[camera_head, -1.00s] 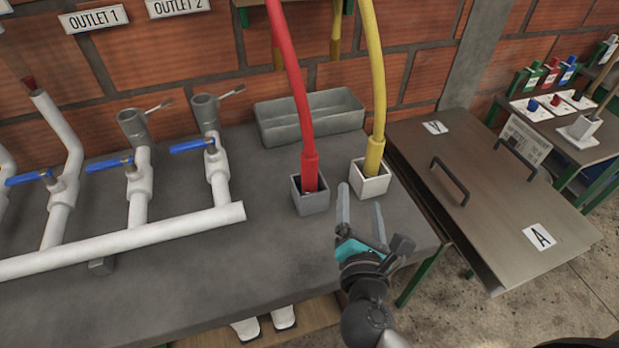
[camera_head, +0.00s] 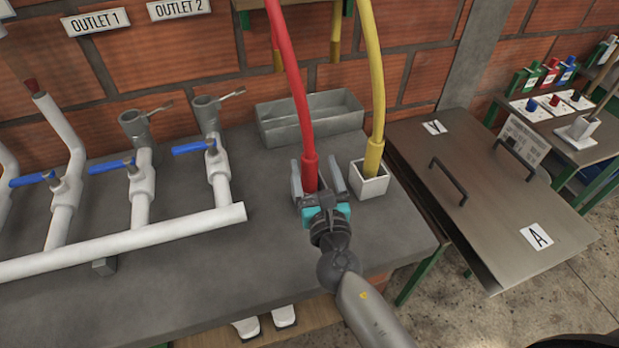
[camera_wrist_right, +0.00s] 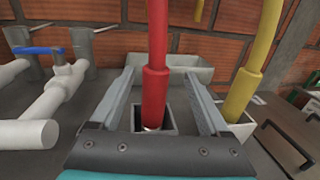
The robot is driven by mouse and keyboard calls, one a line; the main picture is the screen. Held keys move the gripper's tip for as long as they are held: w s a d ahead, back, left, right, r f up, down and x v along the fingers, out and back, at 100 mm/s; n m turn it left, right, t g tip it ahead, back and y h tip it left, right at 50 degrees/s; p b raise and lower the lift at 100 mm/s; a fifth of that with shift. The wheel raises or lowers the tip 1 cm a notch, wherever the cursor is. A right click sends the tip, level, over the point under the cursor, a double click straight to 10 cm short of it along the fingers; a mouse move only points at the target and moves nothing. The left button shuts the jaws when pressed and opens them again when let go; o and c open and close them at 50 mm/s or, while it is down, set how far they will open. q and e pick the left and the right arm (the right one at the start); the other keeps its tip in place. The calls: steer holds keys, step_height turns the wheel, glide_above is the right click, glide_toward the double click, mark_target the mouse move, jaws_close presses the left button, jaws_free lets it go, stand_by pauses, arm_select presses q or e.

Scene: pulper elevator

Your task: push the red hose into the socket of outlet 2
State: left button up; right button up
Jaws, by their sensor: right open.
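The red hose (camera_head: 297,90) hangs from above, its lower end standing in a small grey box holder on the bench; it also shows in the right wrist view (camera_wrist_right: 156,85). My right gripper (camera_head: 317,178) is open, with one finger on each side of the red hose's thick lower end. In the right wrist view the hose stands between the fingers with gaps on both sides. The outlet 2 socket (camera_head: 206,107) is a grey cup on a white pipe, below the OUTLET 2 sign (camera_head: 178,9). My left gripper is not in view.
A yellow hose (camera_head: 375,90) stands in a white box (camera_head: 370,184) right beside my right gripper. Blue-handled valves and white pipes fill the bench's left. A grey trough (camera_head: 311,118) lies behind the red hose. The front of the bench is clear.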

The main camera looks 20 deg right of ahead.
mark_target(308, 153)
steer(key=shift+w+d, duration=0.1)
steer(key=shift+w, duration=2.95)
jaws_close()
